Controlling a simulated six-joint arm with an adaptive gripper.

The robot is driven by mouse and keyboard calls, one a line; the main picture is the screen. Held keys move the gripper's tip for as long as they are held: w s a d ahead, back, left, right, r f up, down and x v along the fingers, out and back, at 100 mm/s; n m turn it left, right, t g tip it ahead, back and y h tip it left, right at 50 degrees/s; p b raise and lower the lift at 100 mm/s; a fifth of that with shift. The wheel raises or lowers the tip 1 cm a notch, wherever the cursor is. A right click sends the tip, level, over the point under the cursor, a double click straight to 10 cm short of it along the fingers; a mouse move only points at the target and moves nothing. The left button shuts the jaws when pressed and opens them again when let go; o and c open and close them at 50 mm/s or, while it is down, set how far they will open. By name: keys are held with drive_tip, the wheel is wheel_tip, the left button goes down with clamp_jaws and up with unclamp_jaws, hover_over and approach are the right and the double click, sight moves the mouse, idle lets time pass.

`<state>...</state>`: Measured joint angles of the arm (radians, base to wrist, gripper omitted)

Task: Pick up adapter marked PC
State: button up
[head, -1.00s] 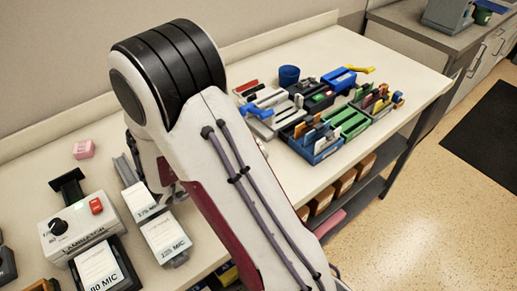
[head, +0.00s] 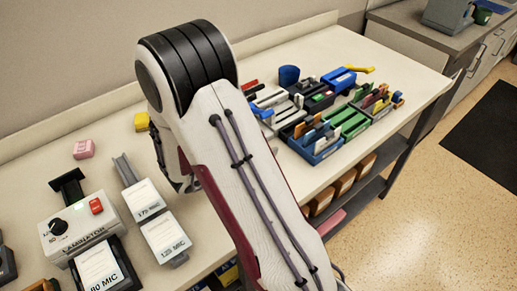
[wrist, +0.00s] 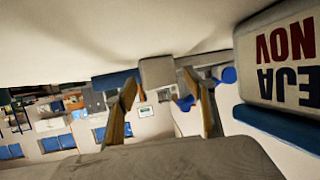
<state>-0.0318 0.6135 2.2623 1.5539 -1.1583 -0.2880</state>
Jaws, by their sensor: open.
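I cannot make out an adapter marked PC in either view. In the head view my gripper (head: 184,184) is mostly hidden behind my arm, over the table left of the middle. In the wrist view the two tan fingers of my gripper (wrist: 166,96) stand apart with nothing held between them. A pale block with red and dark blue upside-down lettering (wrist: 282,62), on a blue base (wrist: 276,128), is close by at the right of the wrist view.
A yellow block (head: 142,122) stands behind my arm. A blue cup (head: 289,75), card trays (head: 350,122) and a yellow-handled blue tool (head: 340,80) are at right.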

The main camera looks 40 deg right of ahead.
idle(0.3)
drive_tip(key=c, duration=1)
drive_tip(key=shift+r, duration=0.15)
drive_tip(key=shift+r, duration=4.9)
